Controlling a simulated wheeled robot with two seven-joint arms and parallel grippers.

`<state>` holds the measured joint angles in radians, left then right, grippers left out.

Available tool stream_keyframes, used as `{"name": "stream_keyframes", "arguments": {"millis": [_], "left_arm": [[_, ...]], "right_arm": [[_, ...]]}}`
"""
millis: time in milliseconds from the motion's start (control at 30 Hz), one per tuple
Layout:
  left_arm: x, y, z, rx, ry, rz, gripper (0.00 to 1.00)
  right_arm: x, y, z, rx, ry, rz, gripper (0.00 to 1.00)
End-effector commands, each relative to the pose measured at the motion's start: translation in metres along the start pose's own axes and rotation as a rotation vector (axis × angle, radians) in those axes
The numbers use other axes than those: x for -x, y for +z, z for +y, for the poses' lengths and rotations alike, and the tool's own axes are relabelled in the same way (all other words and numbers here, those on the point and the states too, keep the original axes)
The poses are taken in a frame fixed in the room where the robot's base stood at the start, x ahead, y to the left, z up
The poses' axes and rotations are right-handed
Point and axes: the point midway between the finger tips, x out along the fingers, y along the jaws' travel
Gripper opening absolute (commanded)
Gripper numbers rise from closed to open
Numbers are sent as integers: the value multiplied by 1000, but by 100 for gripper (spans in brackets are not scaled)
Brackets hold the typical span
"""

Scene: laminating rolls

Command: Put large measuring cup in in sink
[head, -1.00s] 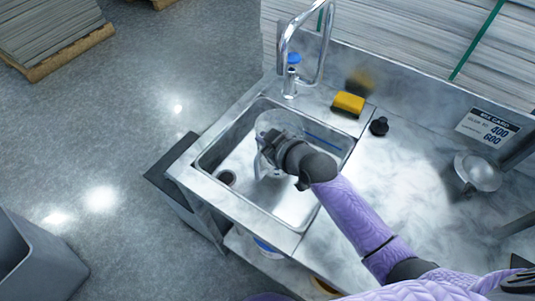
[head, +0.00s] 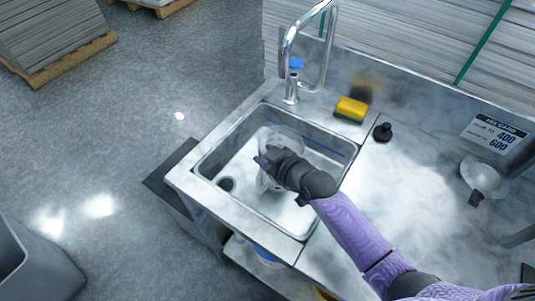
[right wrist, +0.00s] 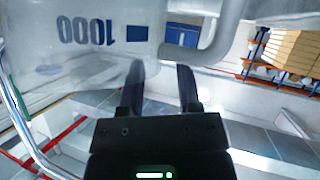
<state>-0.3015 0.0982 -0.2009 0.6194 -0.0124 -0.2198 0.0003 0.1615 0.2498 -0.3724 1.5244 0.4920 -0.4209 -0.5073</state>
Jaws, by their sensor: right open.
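The large clear measuring cup (head: 284,136) is inside the sink basin (head: 238,147), partly hidden behind my right gripper (head: 264,160). In the right wrist view the cup's clear wall (right wrist: 88,28) shows the marking 1000 and a blue square, with a grey curved handle (right wrist: 218,42) to the right. My right gripper (right wrist: 160,82) is open there, its two dark fingers apart just below the cup wall and near the handle. I cannot tell whether a finger touches the cup. My left gripper is not in view.
The chrome faucet (head: 290,85) stands at the basin's back edge. A yellow sponge (head: 351,109) and a black stopper-like object (head: 383,131) sit on the counter beside it. A metal bowl-like thing (head: 482,178) is at the right. A drain (head: 226,184) shows at the basin's left.

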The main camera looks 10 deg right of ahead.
Motion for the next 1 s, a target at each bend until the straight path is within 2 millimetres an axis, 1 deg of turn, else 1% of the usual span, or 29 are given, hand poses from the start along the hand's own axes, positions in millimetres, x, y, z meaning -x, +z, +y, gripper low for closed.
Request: {"name": "stream_keyframes", "arguments": {"millis": [67,167,400,500,600,733,1000], "left_arm": [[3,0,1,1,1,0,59],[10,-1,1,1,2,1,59],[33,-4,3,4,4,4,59],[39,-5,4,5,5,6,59],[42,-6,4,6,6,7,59],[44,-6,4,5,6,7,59],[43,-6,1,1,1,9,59]], "right_arm": [[2,-4,1,0,0,1,43],[15,-4,1,0,0,-1,43],[75,-5,1,2,-1,-3,43],[96,-5,1,3,-2,-1,43],[111,-3,1,1,0,-1,43],[120,-3,0,0,-1,0,43],[121,-2,0,0,-1,1,43]]}}
